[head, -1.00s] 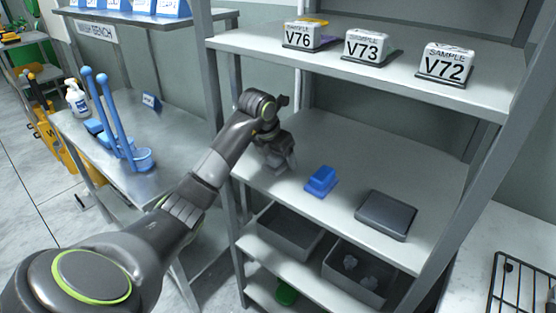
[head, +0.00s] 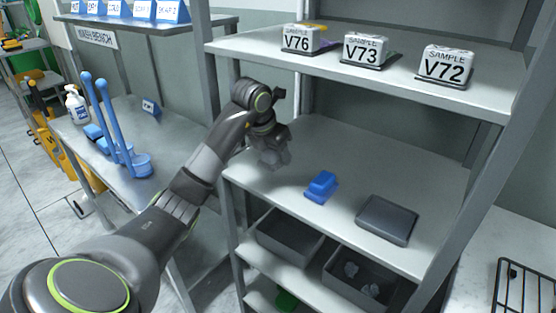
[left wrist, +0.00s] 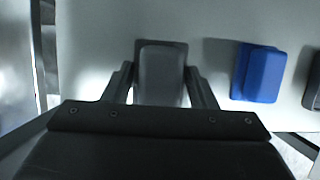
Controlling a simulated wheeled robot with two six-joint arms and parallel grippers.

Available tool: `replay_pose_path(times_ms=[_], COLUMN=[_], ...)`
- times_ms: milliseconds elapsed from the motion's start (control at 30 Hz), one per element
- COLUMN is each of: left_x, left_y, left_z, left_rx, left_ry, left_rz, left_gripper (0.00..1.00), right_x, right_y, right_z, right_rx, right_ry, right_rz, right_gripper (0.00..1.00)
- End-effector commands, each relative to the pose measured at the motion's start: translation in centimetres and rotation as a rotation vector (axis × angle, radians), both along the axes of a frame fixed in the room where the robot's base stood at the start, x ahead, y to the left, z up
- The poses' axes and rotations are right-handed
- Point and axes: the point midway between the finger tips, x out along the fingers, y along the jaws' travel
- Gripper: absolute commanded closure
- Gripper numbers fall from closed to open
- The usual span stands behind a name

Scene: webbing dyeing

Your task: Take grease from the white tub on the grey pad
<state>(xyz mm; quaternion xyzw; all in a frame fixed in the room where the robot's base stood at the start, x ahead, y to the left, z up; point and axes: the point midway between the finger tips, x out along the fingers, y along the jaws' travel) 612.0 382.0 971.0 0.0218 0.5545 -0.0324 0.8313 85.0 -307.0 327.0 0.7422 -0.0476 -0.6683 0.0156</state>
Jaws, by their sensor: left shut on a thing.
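My left gripper (head: 272,160) is at the left part of the middle shelf (head: 340,155). In the left wrist view its two fingers stand either side of a grey block (left wrist: 160,75) with a darker edge, and it is shut on this block. In the head view the gripper mostly hides the block. A dark grey flat pad (head: 387,220) lies on the same shelf to the right, with no tub on it. White boxy tubs marked V76 (head: 299,40), V73 (head: 365,49) and V72 (head: 446,65) stand on dark bases on the upper shelf. My right gripper is not in view.
A blue block (head: 321,187) lies right of my left gripper, also in the left wrist view (left wrist: 259,74). Grey bins (head: 290,236) sit on the shelf below. Rack posts (head: 213,95) stand close to my left arm. A wash bench (head: 110,180) is at left.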

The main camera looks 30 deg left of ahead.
Motion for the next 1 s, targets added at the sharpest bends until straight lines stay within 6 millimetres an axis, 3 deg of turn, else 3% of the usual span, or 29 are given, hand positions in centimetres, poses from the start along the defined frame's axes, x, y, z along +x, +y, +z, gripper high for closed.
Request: replay_pose_path(times_ms=[267,500,700,1000], left_x=[-6.8,-12.2,-14.8,-16.3], left_y=[0.7,1.2,1.3,1.3], left_z=[-0.4,-0.3,-0.2,-0.2], left_rx=[0.011,0.010,0.008,0.003], left_ry=[0.003,0.005,0.003,0.003], left_rz=[-0.001,0.000,0.001,0.000], left_gripper=[0.71,0.71,0.71,0.71], right_x=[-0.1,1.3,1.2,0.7], right_y=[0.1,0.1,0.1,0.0], right_z=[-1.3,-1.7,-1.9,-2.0], right_rx=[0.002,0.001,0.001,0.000], right_ry=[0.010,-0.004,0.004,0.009], right_rz=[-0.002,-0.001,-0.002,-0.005], right_gripper=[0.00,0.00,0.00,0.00])
